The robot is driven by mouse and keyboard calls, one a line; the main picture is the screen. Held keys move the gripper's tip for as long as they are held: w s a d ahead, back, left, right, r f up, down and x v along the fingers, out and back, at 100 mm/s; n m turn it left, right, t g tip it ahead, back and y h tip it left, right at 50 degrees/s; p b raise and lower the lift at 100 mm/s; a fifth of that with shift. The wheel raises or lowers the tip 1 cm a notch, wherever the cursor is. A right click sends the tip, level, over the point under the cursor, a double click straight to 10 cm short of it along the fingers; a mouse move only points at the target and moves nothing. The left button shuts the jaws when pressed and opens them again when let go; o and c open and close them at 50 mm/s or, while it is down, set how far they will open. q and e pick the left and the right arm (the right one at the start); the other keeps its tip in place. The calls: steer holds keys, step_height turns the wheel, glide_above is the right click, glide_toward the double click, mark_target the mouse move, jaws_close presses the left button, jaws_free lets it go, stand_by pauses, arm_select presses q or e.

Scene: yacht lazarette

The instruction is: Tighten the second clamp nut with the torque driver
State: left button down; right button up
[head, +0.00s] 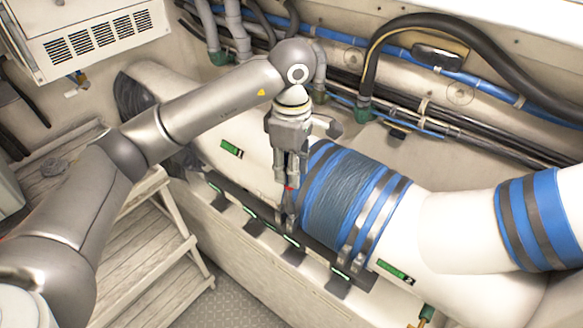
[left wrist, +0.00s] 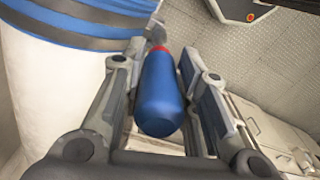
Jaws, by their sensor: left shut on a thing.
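My left gripper (head: 287,176) points down at the left end of the dark blue sleeve on the big white pipe. It is shut on the torque driver, which has a blue handle (left wrist: 162,100) and a red collar, as the left wrist view shows. The handle lies between the two fingers. In the head view, the gripper mostly hides the driver; a bit of red shows below the fingers. Metal clamp bands (head: 363,222) circle the sleeve's right end. The clamp nuts are too small to tell apart, and I cannot tell whether the driver touches one. My right gripper is out of view.
A ledge (head: 262,226) with several green-marked dark tabs runs in front of the pipe. Hoses and blue lines (head: 480,85) run along the back wall. Wooden steps (head: 150,240) stand at the lower left. A white vented unit (head: 95,35) hangs at the upper left.

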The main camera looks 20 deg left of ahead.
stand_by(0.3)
arm_select(q)
steer(key=n, duration=0.3)
steer(key=shift+n, duration=0.5)
steer(key=shift+b, duration=0.3)
steer(key=n, duration=0.4)
steer(key=shift+w+d+b, duration=0.15)
steer(key=shift+w+b, duration=0.15)
steer(key=shift+b, duration=0.15)
stand_by(0.6)
steer(key=shift+f+b, duration=1.05)
steer(key=shift+b, duration=0.1)
stand_by(0.4)
